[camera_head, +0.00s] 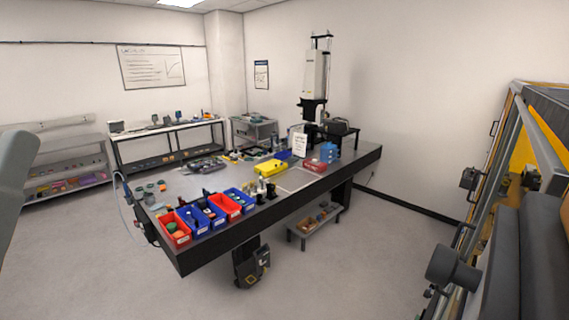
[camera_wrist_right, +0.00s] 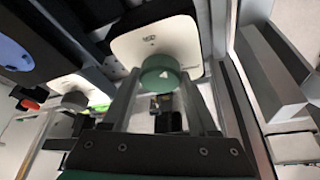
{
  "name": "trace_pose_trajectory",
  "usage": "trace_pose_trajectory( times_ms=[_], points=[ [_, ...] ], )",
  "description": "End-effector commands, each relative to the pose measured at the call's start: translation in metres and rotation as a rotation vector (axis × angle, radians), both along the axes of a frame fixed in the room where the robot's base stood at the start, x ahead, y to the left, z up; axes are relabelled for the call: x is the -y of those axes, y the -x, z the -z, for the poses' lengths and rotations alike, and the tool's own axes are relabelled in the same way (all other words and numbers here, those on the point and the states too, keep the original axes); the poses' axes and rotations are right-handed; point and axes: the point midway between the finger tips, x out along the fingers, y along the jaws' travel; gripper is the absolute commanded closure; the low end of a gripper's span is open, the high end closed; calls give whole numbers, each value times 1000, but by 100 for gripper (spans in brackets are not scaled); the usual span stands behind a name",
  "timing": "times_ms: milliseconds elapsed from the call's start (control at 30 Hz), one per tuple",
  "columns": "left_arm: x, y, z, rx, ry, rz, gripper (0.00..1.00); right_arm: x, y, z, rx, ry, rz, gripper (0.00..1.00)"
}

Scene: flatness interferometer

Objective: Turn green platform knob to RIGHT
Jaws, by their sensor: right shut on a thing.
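The green knob (camera_wrist_right: 160,74) shows in the right wrist view, in front of a white plate (camera_wrist_right: 150,40) with rounded corners. A small white triangle is on its face. My right gripper (camera_wrist_right: 160,80) has one finger on each side of the knob and is shut on it. The fingertips are partly hidden behind the knob's edges. In the head view I cannot make out the green knob or the right gripper. My left gripper is not in view.
Grey bars run close on the right. In the head view, a black table (camera_head: 220,250) carries red and blue bins; a yellow-framed structure (camera_head: 522,150) stands at right.

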Motion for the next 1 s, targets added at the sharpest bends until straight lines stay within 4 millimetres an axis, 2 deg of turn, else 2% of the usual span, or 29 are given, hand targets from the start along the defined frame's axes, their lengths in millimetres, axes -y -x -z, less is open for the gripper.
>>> trace_pose_trajectory(
  times_ms=[167,367,833,1000],
  points=[
    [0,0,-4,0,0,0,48,-1,1,-1,-3,1,48,81],
    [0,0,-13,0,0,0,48,-1,1,-1,-3,1,223,80],
    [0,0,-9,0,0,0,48,-1,-1,2,0,4,842,81],
    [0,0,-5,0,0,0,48,0,0,1,1,2,988,81]
  ],
)
